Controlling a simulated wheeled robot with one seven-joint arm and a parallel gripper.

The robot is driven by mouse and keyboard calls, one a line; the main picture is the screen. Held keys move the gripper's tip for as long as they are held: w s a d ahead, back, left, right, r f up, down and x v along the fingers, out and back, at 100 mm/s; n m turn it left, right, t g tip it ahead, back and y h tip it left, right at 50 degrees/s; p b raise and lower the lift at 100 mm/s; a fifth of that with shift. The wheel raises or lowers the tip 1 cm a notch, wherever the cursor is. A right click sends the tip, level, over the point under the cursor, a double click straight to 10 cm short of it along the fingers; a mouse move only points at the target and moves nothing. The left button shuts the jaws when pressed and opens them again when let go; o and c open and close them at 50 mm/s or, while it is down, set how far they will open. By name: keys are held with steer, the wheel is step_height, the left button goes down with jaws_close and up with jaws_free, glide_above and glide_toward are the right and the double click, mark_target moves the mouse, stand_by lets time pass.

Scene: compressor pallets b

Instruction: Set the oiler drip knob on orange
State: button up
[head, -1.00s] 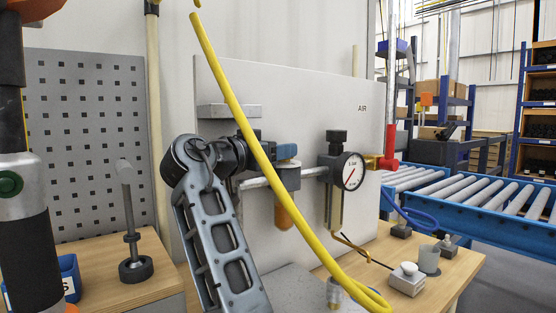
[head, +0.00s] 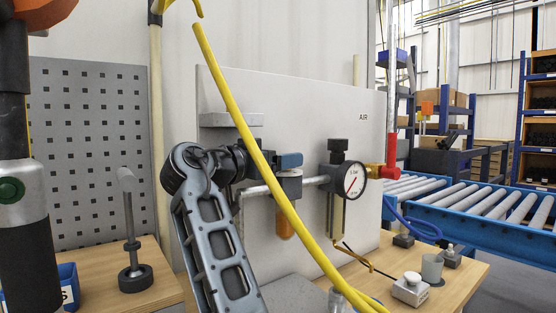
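The oiler unit with a blue top part (head: 290,160) and an amber bowl (head: 285,223) hangs on the pale panel in the head view. I cannot make out a separate drip knob or any orange mark for its setting. My gripper (head: 243,162) is dark and just left of the blue part, at about its height. I cannot tell whether the fingers touch the unit or are open or shut.
A pressure gauge (head: 354,181) and a red valve handle (head: 392,154) sit to the right on the pipe. A wooden bench (head: 452,288) carries a small white-topped box (head: 410,289) and a grey cup (head: 432,267). A hammer-like tool (head: 130,240) stands at left.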

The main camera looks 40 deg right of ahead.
steer(key=a+b, duration=0.1)
steer(key=a, duration=0.6)
steer(key=shift+s+a, duration=0.35)
steer(key=shift+s, duration=0.05)
steer(key=shift+f, duration=0.1)
